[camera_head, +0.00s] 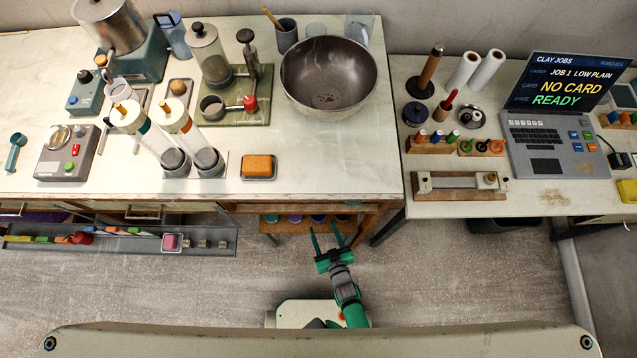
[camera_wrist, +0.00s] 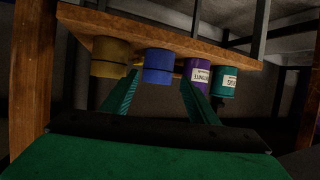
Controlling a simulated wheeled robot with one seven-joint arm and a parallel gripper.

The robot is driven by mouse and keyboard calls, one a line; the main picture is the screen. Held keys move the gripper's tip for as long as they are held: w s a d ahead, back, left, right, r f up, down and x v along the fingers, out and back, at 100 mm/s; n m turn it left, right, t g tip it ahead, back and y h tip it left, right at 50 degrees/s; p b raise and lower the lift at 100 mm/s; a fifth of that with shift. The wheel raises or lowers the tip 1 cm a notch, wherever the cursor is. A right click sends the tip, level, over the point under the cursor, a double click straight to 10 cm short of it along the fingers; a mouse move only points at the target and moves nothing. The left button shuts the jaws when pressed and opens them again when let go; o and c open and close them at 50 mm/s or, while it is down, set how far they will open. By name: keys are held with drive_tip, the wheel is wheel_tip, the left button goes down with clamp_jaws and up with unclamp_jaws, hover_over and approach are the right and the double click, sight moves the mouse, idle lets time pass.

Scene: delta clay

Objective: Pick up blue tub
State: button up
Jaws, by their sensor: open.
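The blue tub (camera_wrist: 158,66) stands in a row of tubs on a low wooden shelf; the wrist picture looks upside down, so the tubs seem to hang from the board. In the head view the blue tub (camera_head: 318,218) is mostly hidden under the bench edge. My gripper (camera_head: 327,236) is open and empty in front of the shelf. In the wrist view my gripper (camera_wrist: 160,98) has its fingers spread to either side of the blue tub's line, and the tub appears ahead of them. I cannot tell the exact gap.
A yellow tub (camera_wrist: 110,58) sits beside the blue one; purple (camera_wrist: 198,76) and green (camera_wrist: 224,82) tubs are on its other side. The shelf board (camera_wrist: 150,38) and a wooden post (camera_wrist: 33,80) are close. The bench top (camera_head: 330,180) overhangs the shelf.

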sight(319, 217)
drive_tip(key=shift+x, duration=1.25)
drive_tip(key=w, duration=0.2)
drive_tip(key=w+a, duration=0.1)
drive_tip(key=shift+w+f, duration=0.3)
drive_tip(key=shift+w, duration=0.1)
drive_tip(key=shift+w+a+f, duration=0.15)
drive_tip(key=shift+w+f, duration=0.15)
drive_tip(key=shift+w, duration=0.3)
drive_tip(key=shift+c, duration=0.2)
drive_tip(key=c, duration=0.8)
